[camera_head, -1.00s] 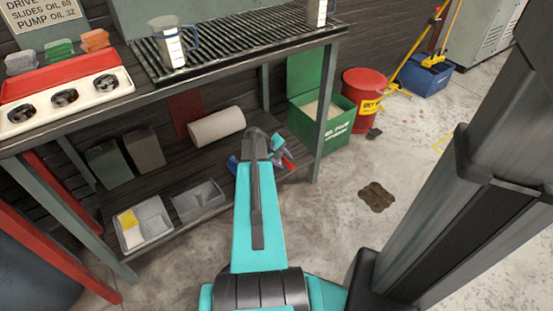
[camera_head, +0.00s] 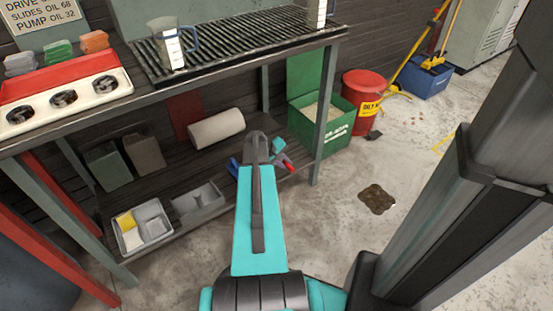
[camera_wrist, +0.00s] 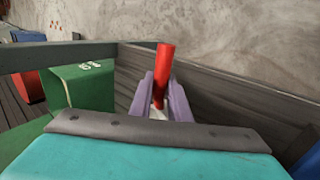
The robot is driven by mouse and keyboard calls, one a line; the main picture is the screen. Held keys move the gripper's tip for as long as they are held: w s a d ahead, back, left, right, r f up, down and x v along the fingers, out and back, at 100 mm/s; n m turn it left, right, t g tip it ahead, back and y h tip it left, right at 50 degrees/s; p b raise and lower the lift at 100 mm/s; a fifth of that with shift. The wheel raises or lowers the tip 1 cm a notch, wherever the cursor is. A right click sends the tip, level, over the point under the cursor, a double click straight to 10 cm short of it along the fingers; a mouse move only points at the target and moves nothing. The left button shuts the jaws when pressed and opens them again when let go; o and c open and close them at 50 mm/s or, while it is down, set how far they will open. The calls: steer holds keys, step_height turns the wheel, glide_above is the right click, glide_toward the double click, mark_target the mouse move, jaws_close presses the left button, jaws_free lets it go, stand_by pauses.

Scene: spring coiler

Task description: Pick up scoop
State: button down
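A red rod-like handle (camera_wrist: 163,75), which looks like the scoop's, stands between the two purple fingers of my gripper (camera_wrist: 161,92) in the wrist view. A pale part shows low between the fingers; the rest of the scoop is hidden. The fingers are spread on both sides of the red handle, and narrow gaps seem to show beside it. In the head view my gripper (camera_head: 281,158) is at the right end of the lower shelf, partly hidden by my arm, with the red tip (camera_head: 290,168) beside it.
A green box (camera_head: 335,128) of pale granules stands right of the shelf post; it also shows in the wrist view (camera_wrist: 88,90). The lower shelf (camera_head: 185,170) holds a white roll (camera_head: 216,128) and grey bins (camera_head: 197,203). A dark stain (camera_head: 377,198) lies on open floor.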

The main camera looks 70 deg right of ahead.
steer(key=shift+r, duration=0.1)
steer(key=shift+r+p, duration=0.5)
steer(key=shift+r, duration=0.25)
step_height(320, 180, up, 2)
steer(key=shift+r+p, duration=0.2)
steer(key=shift+p, duration=0.4)
steer(key=s+a+p, duration=0.3)
steer(key=s+a, duration=0.8)
steer(key=shift+s+r, duration=0.35)
steer(key=shift+r, duration=0.1)
steer(key=shift+d, duration=0.1)
